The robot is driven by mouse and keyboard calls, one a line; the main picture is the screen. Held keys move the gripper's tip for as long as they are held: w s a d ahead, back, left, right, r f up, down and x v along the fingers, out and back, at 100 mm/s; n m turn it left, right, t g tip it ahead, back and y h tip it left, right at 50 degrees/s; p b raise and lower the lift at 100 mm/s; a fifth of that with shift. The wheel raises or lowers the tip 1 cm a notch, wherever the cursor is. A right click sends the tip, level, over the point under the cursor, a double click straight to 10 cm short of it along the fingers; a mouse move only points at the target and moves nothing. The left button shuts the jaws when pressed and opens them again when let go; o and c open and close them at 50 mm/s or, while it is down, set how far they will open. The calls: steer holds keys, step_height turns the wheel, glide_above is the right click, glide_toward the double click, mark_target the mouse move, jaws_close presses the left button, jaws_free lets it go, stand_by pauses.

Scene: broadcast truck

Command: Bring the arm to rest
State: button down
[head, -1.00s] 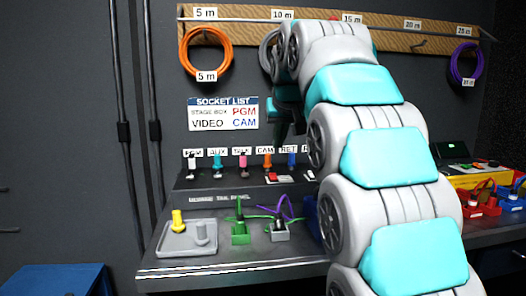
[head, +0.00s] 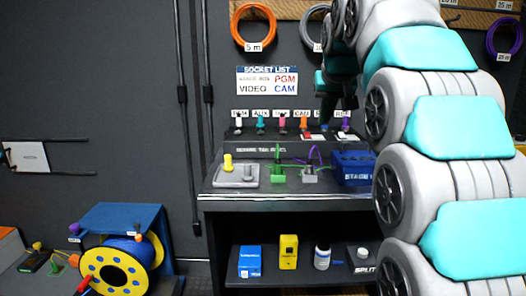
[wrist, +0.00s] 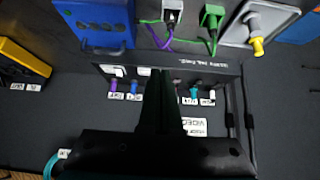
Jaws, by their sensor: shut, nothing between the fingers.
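My gripper (head: 335,103) is dark, partly hidden by my grey and teal arm, and hangs in front of the wall to the right of the socket list sign (head: 267,80). In the wrist view its two fingers (wrist: 162,76) are together and hold nothing. They lie across the picture in front of the labelled plug row, apparently clear of it; the depth is hard to judge. My arm is raised and bent over, filling the right of the head view.
The desk (head: 290,195) holds a grey tray (head: 240,182) with a yellow plug, a green connector (head: 279,173) and a blue stage box (head: 352,168). Small boxes stand on the shelf below. A yellow cable reel (head: 112,270) is at lower left. Orange cable (head: 236,30) hangs above.

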steer(key=s+f+g, duration=0.4)
steer(key=s+f, duration=1.4)
steer(key=s, duration=0.4)
steer(key=s+f+g, duration=0.5)
steer(key=s+f, duration=1.3)
steer(key=s, duration=0.4)
steer(key=shift+d+f+g, duration=0.15)
steer(key=shift+d+g, duration=0.1)
steer(key=shift+g, duration=0.05)
steer(key=shift+d, duration=0.15)
